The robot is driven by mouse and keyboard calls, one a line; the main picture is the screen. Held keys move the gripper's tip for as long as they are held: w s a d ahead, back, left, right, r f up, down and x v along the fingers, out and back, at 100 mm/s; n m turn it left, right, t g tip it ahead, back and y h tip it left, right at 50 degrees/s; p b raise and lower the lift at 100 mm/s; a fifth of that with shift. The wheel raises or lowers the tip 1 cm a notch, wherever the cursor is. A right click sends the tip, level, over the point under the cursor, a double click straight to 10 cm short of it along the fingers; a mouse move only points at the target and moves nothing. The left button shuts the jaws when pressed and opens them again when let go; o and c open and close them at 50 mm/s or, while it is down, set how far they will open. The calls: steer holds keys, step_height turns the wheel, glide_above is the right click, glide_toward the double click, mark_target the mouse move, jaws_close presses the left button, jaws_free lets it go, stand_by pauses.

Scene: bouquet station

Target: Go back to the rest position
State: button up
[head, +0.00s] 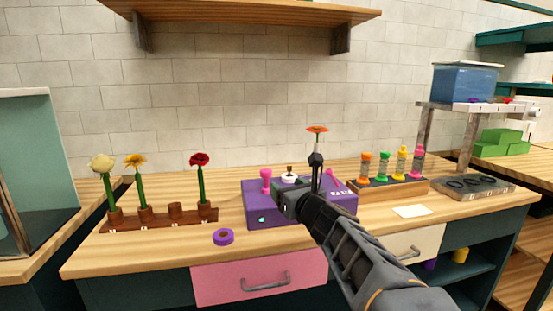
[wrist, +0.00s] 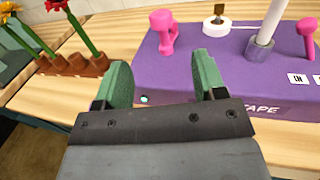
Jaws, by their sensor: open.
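My gripper (head: 316,160) is raised over the purple tape box (head: 260,208) in the head view. In the wrist view my gripper (wrist: 158,85) has its two green fingers apart with nothing between them. The purple box (wrist: 190,75) lies just beyond the fingers. It carries pink pegs (wrist: 163,32), a white roll with a dark knob (wrist: 217,27) and a grey-white post (wrist: 265,30).
A brown rack (head: 160,222) at left holds a white, a yellow and a red flower, with one empty cup. A purple ring (head: 223,237) lies near the front edge. Colored bottles (head: 383,165) stand at right by a dark tray (head: 475,187). A shelf (head: 240,10) hangs above.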

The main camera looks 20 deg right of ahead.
steer(key=s+a+n+g+y+p, duration=0.6)
steer(key=a+n+p, duration=0.5)
steer(key=n, duration=0.6)
steer(key=s+d+f+n+g+h+p, duration=0.2)
steer(key=s+n+g+h+p, duration=0.5)
steer(key=n, duration=1.1)
steer(key=shift+s+d+g+h+p, duration=0.3)
steer(key=shift+s+d+g+p, duration=0.35)
steer(key=shift+s+p, duration=1.65)
steer(key=shift+s+b, duration=0.75)
steer(key=shift+b, duration=0.05)
